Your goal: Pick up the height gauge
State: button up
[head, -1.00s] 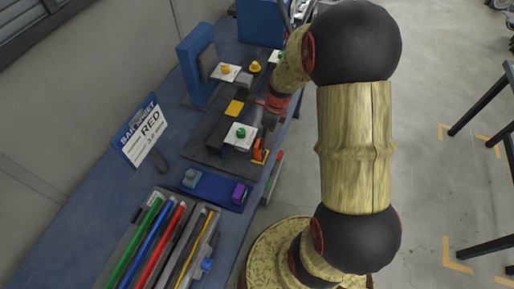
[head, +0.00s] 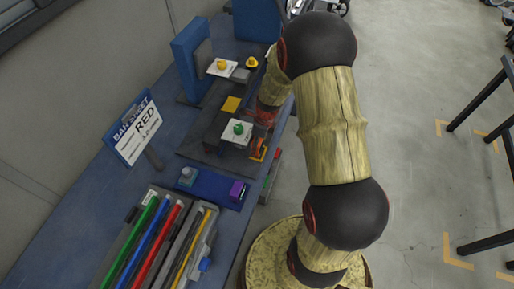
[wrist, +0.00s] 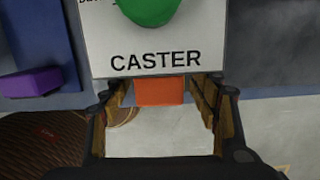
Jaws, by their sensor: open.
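No thing in view is plainly marked as the height gauge. An orange piece (head: 258,148) stands at the right edge of the bench, beside a white card with a green knob (head: 238,128); it may be the height gauge, but I cannot tell. In the wrist view an orange block (wrist: 160,91) shows between my fingers, just below the card (wrist: 187,40) reading CASTER. My gripper (wrist: 163,88) is open, its fingers on either side of the block in the picture; contact is not visible. In the head view my arm partly hides the gripper.
A blue bench (head: 75,205) runs along the wall. Open floor (head: 400,150) lies to the right.

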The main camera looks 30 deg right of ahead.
jog(key=shift+a+f, duration=0.1)
jog(key=shift+f, duration=0.65)
jog(key=shift+c, duration=0.7)
jog(key=c, duration=1.3)
